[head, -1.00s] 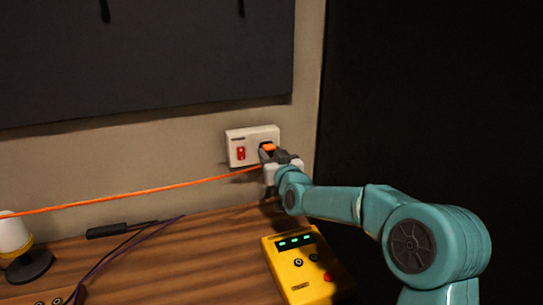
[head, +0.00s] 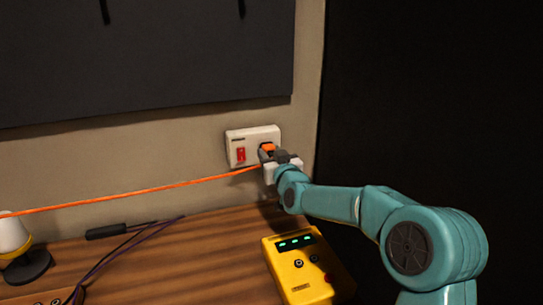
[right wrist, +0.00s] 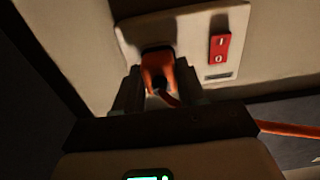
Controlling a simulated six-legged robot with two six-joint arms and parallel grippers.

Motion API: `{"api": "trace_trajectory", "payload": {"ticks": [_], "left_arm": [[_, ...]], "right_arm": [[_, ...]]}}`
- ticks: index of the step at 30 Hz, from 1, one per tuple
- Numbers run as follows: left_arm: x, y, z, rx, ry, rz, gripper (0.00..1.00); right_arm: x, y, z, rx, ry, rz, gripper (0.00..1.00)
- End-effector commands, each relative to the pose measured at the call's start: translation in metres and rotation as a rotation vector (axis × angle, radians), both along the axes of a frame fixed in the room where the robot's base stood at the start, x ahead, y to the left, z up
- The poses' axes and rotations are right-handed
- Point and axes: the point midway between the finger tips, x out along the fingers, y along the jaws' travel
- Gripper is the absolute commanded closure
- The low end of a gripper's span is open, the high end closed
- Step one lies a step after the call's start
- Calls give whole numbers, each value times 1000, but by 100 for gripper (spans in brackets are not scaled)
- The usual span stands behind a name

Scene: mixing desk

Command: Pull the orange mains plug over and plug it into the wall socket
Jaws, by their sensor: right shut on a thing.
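The orange mains plug (head: 268,148) is at the right part of the white wall socket (head: 254,135). In the right wrist view the plug (right wrist: 158,70) sits against the dark recess of the socket plate (right wrist: 190,30); how deep it is in I cannot tell. My right gripper (head: 267,154) is shut on the plug, its fingers on either side of it in the right wrist view (right wrist: 160,92). The orange cable (head: 140,193) runs taut from the plug to the left. The socket's red switch (head: 241,154) also shows in the right wrist view (right wrist: 220,48). My left gripper is out of view.
A yellow box (head: 298,268) with green lights stands on the wooden desk (head: 210,255) below my right arm. A white and yellow object on a dark base (head: 26,265), a black-handled tool (head: 107,231) and dark cables lie at left. A dark panel (head: 150,55) hangs above.

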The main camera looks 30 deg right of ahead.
Motion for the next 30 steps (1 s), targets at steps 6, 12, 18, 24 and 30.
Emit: {"api": "trace_trajectory", "payload": {"ticks": [6,12,18,24,30], "left_arm": [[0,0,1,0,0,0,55],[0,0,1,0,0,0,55],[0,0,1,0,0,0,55],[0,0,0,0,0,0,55],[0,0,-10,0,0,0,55]], "right_arm": [[4,-1,1,0,-1,-1,100],[7,-2,1,0,-1,-1,40],[7,-2,0,0,-1,0,30],[2,-1,0,0,-1,0,30],[-31,7,-1,-1,-3,0,30]]}}
